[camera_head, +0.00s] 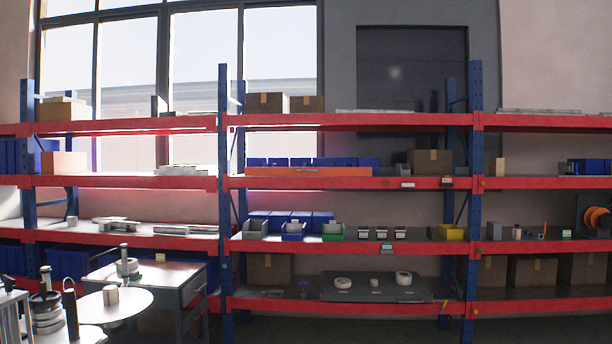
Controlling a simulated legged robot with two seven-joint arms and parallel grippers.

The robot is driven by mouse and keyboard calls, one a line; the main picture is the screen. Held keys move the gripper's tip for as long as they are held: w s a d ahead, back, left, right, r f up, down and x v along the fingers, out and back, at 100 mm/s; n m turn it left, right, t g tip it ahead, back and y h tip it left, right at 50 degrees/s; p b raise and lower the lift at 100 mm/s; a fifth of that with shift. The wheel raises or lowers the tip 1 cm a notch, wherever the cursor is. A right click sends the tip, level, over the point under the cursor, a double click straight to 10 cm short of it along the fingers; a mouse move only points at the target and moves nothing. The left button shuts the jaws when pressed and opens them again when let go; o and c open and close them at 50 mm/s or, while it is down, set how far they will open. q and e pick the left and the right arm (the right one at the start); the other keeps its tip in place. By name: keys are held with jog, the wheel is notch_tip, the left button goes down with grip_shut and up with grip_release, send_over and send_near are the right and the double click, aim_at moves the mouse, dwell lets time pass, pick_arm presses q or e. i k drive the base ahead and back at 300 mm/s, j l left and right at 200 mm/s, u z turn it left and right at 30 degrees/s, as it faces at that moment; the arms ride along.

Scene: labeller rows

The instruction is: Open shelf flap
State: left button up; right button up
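A red and blue shelf rack (350,119) spans the view. On its second level from the top, a long orange panel (310,171) stands along the front edge, with blue bins (300,161) partly showing above and behind it. It looks upright, and it is the only flap-like part I can pick out. I cannot tell whether it is hinged. Neither of my grippers is in view, and nothing is seen touching the panel.
A grey side table (190,288) and a round white table (130,306) stand at the lower left, with dark equipment (47,315) nearby. Small open bins (293,231) sit one level below the panel. A dark board (345,294) carries white rolls on the lowest level.

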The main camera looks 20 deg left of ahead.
aim_at(266, 171)
jog(key=i+j+u, duration=0.3)
jog(key=i, duration=0.25)
jog(key=i+u, duration=0.25)
jog(key=i, duration=0.35)
